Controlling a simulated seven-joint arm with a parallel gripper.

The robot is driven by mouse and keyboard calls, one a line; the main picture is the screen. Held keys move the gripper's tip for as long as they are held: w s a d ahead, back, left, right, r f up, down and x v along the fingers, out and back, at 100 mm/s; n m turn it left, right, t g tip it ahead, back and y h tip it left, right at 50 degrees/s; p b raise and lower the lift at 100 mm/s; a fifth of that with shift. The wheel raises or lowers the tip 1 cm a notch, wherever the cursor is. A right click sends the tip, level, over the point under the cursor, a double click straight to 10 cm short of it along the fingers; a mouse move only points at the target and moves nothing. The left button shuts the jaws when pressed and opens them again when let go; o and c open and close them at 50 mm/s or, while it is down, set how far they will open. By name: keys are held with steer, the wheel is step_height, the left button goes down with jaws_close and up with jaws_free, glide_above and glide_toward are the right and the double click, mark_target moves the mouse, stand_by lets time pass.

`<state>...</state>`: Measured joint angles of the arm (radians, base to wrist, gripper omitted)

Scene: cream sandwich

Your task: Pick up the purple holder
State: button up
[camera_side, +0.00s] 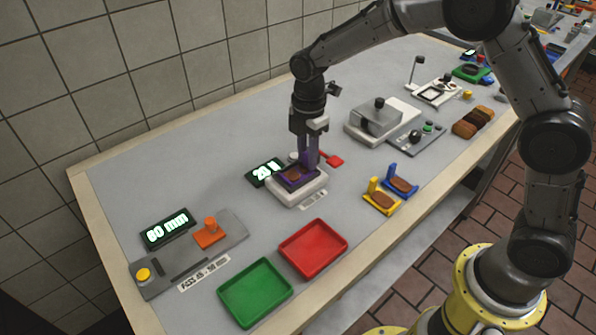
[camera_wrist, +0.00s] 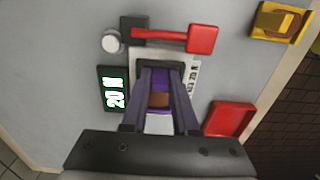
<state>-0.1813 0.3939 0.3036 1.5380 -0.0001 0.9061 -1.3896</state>
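The purple holder (camera_side: 298,178) sits on a white block-shaped device (camera_side: 290,196) near the middle of the bench, with a brown piece in it. My gripper (camera_side: 308,160) points down at the holder, its fingers reaching its back part. In the wrist view my gripper (camera_wrist: 162,72) has its two fingers apart, one on each side of the holder (camera_wrist: 160,88). The brown piece (camera_wrist: 160,100) shows between them. The fingers hide parts of the holder, and I cannot tell whether they press on it.
A "20 N" display (camera_side: 265,172) and a red lever (camera_side: 333,159) flank the device. Red (camera_side: 313,248) and green (camera_side: 255,292) trays lie in front. Yellow (camera_side: 382,197) and blue (camera_side: 401,184) holders stand to the right. A grey machine (camera_side: 380,120) stands behind.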

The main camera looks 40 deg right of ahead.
jaws_close()
steer(key=shift+r, duration=0.1)
